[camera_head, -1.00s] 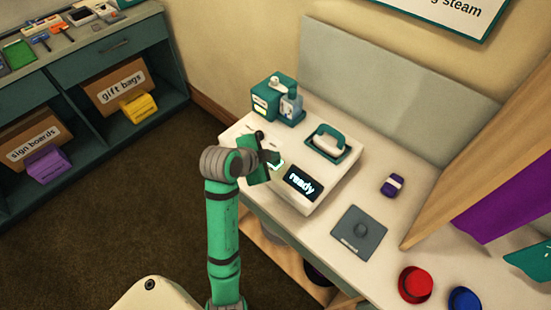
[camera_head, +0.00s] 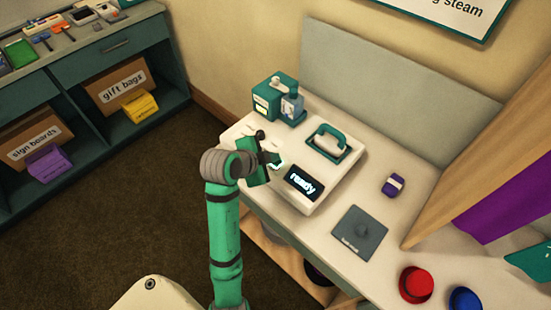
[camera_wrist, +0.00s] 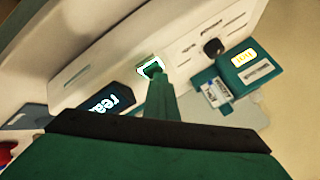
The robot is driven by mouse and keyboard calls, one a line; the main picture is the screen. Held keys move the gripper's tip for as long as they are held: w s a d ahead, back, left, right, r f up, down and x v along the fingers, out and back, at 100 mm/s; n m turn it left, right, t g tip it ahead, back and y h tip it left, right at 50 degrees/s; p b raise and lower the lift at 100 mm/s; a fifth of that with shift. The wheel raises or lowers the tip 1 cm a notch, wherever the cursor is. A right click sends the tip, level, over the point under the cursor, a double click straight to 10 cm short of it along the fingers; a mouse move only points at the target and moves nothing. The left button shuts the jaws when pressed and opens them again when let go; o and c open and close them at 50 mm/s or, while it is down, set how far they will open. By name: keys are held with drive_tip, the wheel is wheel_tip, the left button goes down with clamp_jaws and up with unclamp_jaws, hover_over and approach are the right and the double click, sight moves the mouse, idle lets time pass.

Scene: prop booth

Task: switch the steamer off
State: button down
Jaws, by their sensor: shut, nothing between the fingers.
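The steamer (camera_head: 336,180) is a white box on the counter, with a dark display (camera_head: 304,183) reading "ready". The display is partly cut off by my gripper there.
A teal unit (camera_head: 267,101) with a lit yellow label stands behind the steamer. A purple and white item (camera_head: 393,185), a grey pad (camera_head: 360,235), a red cup (camera_head: 416,284) and a blue cup (camera_head: 464,299) are to the right. A wooden panel (camera_head: 480,160) rises at right.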

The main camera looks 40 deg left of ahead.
drive_tip(key=shift+w+d+f, duration=0.1)
drive_tip(key=shift+d, duration=0.05)
drive_tip(key=shift+w+r, duration=0.2)
drive_tip(key=shift+r, duration=0.15)
drive_tip(key=shift+w, duration=0.1)
drive_tip(key=shift+d, duration=0.15)
drive_tip(key=shift+s+a+r, duration=0.15)
drive_tip(key=shift+r, duration=0.55)
drive_tip(key=shift+s+a+r, duration=0.15)
drive_tip(key=shift+r, duration=0.5)
drive_tip(key=shift+d+r, duration=0.15)
drive_tip(key=shift+r, duration=1.55)
drive_tip(key=shift+w, duration=0.1)
